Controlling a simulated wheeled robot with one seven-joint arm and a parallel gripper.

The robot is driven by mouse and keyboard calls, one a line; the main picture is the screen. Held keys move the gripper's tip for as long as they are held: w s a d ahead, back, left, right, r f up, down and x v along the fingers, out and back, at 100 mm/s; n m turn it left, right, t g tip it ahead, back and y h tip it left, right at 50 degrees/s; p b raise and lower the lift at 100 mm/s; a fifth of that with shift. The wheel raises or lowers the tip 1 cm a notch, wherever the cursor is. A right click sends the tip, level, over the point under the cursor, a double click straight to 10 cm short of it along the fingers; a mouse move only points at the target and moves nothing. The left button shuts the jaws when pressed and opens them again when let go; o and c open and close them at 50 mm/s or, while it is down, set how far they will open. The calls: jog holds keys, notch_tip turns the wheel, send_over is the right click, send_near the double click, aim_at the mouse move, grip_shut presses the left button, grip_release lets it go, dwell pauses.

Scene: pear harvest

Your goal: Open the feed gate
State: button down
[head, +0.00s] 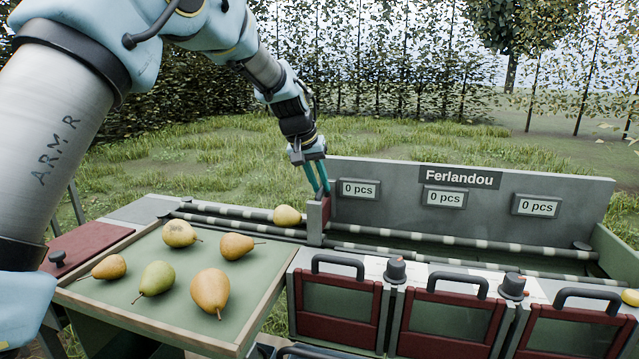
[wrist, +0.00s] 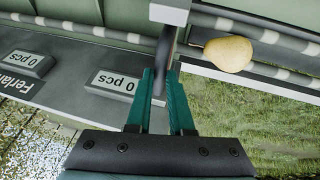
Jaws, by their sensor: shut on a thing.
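The feed gate (head: 316,229) is a narrow upright plate, grey with a dark red part, standing across the roller track at the left end of the grey sign panel. My gripper (head: 322,190) reaches down to its top from above, with teal fingers. In the wrist view the fingers (wrist: 160,88) are closed on either side of the gate's grey bar (wrist: 166,52). A yellow pear (head: 287,215) rests on the rollers just left of the gate; it also shows in the wrist view (wrist: 228,54). The gate's lower part is partly hidden.
A green tray (head: 120,312) with several pears is at front left. The panel (head: 390,213) reads "Ferlandou" and has three "0 pcs" displays. Red-framed bins (head: 335,300) with black handles and knobs line the front. The rollers (head: 450,261) right of the gate look clear.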

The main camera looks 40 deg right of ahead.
notch_tip(320, 180, up, 8)
jog(key=p, duration=0.4)
jog(key=shift+f, duration=0.25)
jog(key=c, duration=0.8)
grip_release()
jog(key=shift+f, duration=0.1)
jog(key=b+v, duration=0.2)
jog(key=v, duration=0.8)
jog(key=shift+r, duration=0.4)
